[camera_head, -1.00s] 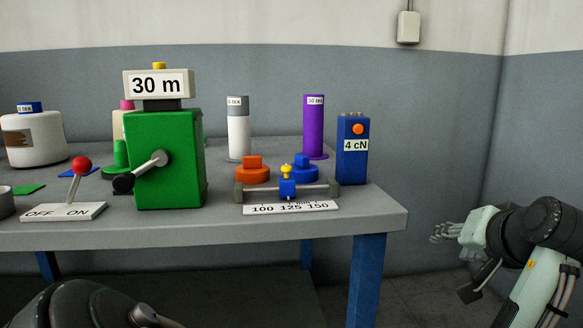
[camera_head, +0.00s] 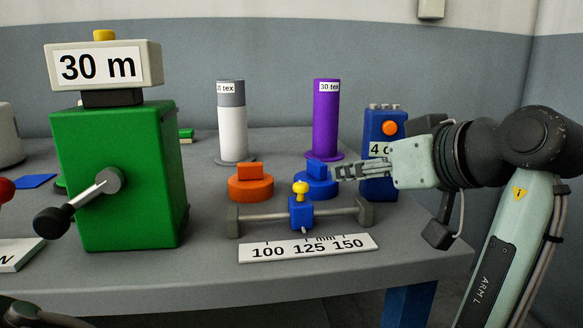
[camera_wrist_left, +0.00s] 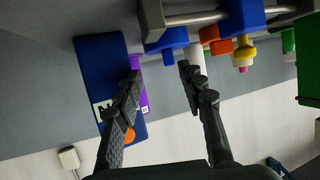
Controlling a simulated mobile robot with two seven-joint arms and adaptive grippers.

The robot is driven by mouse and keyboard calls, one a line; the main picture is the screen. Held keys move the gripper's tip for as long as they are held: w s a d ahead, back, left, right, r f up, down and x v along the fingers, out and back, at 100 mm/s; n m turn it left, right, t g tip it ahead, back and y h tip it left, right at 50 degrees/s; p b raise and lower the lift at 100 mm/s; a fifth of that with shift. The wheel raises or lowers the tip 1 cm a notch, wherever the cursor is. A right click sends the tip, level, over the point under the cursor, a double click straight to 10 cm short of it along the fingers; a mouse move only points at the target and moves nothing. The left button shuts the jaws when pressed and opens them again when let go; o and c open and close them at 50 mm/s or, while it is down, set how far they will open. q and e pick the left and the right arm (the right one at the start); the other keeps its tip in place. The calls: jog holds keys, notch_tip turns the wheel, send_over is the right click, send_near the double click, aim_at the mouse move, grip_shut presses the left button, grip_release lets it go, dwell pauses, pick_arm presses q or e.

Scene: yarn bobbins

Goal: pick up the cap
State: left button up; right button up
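Two low round pieces with upright grip tabs could be caps: a blue one (camera_head: 316,186) and an orange one (camera_head: 250,184), on the table behind the sliding rail. I cannot tell which is named. The arm coming in from the right is marked ARM L and fits the left wrist view, so I take it as my left. Its gripper (camera_head: 335,171) points left beside the blue piece, overlapping it in view. In the left wrist view, the fingers are open and empty, with the blue piece (camera_wrist_left: 167,42) just beyond their tips; contact cannot be told.
The blue 4 cN block (camera_head: 372,184) stands close to the gripper. A purple bobbin (camera_head: 326,120) and a grey-white bobbin (camera_head: 232,128) stand behind. The rail's slider (camera_head: 301,212) and ruler (camera_head: 308,247) lie in front; the green 30 m box (camera_head: 118,180) is left.

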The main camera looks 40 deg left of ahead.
aim_at(324, 168)
pick_arm(q)
jog(key=shift+s+a+n, duration=0.25)
jog(key=shift+a+n, duration=0.05)
jog(key=shift+a, duration=0.35)
jog(key=x, duration=0.5)
jog(key=b+x, duration=0.1)
jog(key=x, duration=0.1)
jog(key=shift+a+r, duration=0.2)
jog(key=shift+a, duration=0.2)
pick_arm(e)
jog(key=shift+s+d+r+t, duration=0.1)
jog(key=shift+s+r+t, duration=0.05)
jog(key=shift+r+t, duration=0.4)
jog(key=shift+s+d+r+t, duration=0.1)
jog(key=shift+r+t, duration=0.35)
jog(key=shift+r, duration=0.1)
pick_arm(q)
jog(key=shift+c, duration=0.2)
grip_shut()
